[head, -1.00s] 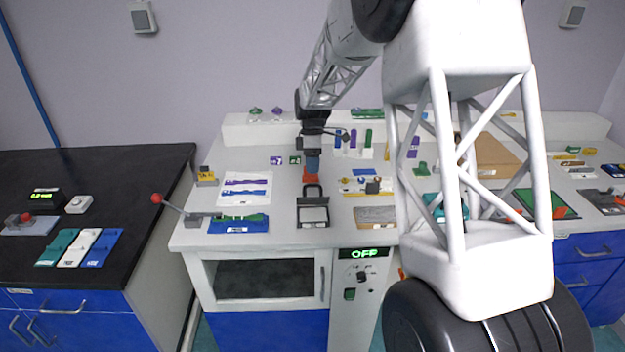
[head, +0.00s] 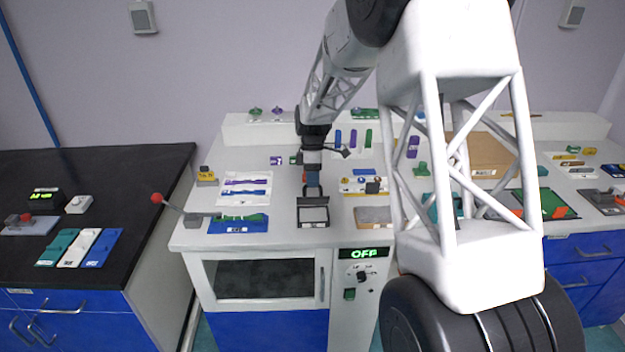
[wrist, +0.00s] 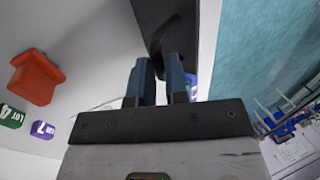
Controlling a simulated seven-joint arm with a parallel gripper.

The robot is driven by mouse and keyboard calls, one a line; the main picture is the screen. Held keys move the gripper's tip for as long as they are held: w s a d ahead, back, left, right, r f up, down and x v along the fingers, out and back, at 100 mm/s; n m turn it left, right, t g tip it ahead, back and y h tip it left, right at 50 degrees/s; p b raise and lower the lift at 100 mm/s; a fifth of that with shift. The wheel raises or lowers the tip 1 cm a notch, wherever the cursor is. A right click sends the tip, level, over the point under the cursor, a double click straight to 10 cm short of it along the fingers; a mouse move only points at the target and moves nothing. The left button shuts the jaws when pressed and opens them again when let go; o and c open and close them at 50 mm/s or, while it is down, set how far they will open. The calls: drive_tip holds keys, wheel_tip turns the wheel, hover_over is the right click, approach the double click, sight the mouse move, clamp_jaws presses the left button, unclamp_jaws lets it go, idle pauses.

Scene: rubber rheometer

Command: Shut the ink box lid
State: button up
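The ink box (head: 313,224) is a small dark-framed box with a pale inside, near the front edge of the white bench in the head view. Its dark lid stands raised at the box's back, largely hidden by my gripper (head: 312,190). In the wrist view, the two blue fingers of my gripper (wrist: 161,82) stand a little apart, with a dark panel (wrist: 165,25), which looks like the lid, just beyond the tips. The fingers look open; I cannot tell whether they touch the panel.
A blue tray (head: 238,226) and a red-knobbed lever (head: 157,198) lie left of the box, a brown-grey block (head: 374,216) right. A red piece (wrist: 36,77) and small lot tags (wrist: 12,116) show in the wrist view.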

clamp_jaws()
drive_tip(key=shift+s, duration=0.2)
drive_tip(key=shift+s+t, duration=0.75)
drive_tip(key=shift+t, duration=0.35)
drive_tip(key=shift+s+f+t, duration=0.25)
drive_tip(key=shift+s+t, duration=1)
drive_tip(key=shift+t, duration=0.25)
drive_tip(key=shift+s+f+t, duration=0.3)
drive_tip(key=shift+s+t, duration=0.2)
drive_tip(key=shift+t, duration=0.2)
drive_tip(key=shift+s+f+t, duration=0.3)
drive_tip(key=shift+s+t, duration=0.2)
drive_tip(key=shift+t, duration=0.2)
drive_tip(key=shift+s+f, duration=0.1)
drive_tip(key=shift+s, duration=0.05)
drive_tip(key=shift+s+f+t, duration=0.65)
drive_tip(key=shift+t, duration=0.65)
drive_tip(key=o, duration=0.6)
unclamp_jaws()
